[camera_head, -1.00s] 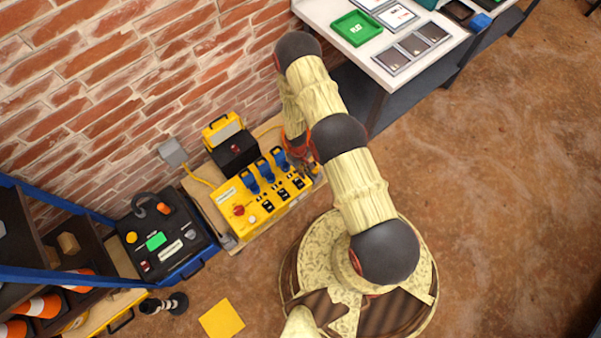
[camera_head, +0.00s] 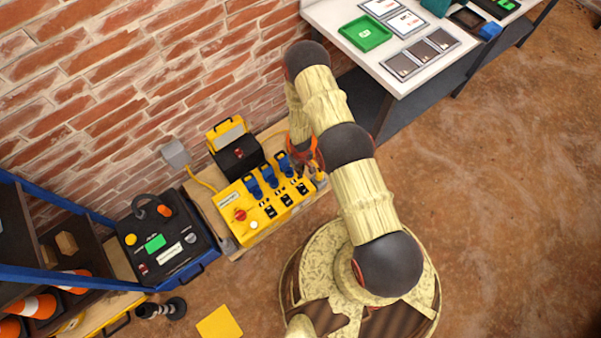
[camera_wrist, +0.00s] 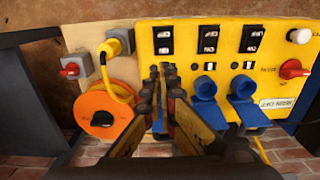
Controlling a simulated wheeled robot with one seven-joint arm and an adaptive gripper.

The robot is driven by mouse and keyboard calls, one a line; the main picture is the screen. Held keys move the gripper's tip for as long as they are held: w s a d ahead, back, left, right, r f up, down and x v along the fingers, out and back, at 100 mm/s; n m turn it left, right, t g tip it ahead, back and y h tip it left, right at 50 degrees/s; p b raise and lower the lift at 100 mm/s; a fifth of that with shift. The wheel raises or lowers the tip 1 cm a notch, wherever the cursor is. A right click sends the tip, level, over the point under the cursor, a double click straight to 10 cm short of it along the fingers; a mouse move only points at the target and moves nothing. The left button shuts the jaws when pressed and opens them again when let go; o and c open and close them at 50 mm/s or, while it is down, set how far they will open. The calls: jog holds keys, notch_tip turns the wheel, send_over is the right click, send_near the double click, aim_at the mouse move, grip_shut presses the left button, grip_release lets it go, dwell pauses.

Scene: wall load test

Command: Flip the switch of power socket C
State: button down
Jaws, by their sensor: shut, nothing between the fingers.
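The yellow power box (camera_head: 228,193) stands by the brick wall, with three blue-covered sockets and three black rocker switches in a row. In the wrist view its panel (camera_wrist: 275,88) appears turned around. The three switches there are a left one (camera_wrist: 163,41), a middle one (camera_wrist: 208,39) and a right one (camera_wrist: 252,38). I cannot read which socket is C. My gripper (camera_wrist: 162,72) is shut and empty, its tips just below the left switch in the picture. It covers most of the left socket. Contact with the panel cannot be told. In the head view my gripper (camera_head: 314,166) is at the box's right end.
A red knob (camera_wrist: 294,69) and white button (camera_wrist: 299,36) sit on the panel. An orange cable reel (camera_wrist: 104,116), yellow plug (camera_wrist: 113,46) and small red switch (camera_wrist: 72,68) are beside it. A black case (camera_head: 238,155) stands behind; a white table (camera_head: 405,82) is at the upper right.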

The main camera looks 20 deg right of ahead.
aim_at(301, 183)
notch_tip(301, 183, down, 11)
jog(key=b, duration=0.6)
jog(key=shift+w, duration=0.1)
jog(key=shift+w+d+f+g+p, duration=0.15)
jog(key=shift+f+g+p, duration=0.2)
jog(key=shift+g+p, duration=0.05)
dwell(0.3)
jog(key=shift+r+p, duration=0.4)
jog(key=shift+r, duration=0.4)
notch_tip(301, 183, up, 14)
jog(key=w+p, duration=0.2)
jog(key=p, duration=0.3)
jog(key=shift+w+a+f, duration=0.15)
jog(key=shift+w+a, duration=0.1)
jog(key=shift+a, duration=0.15)
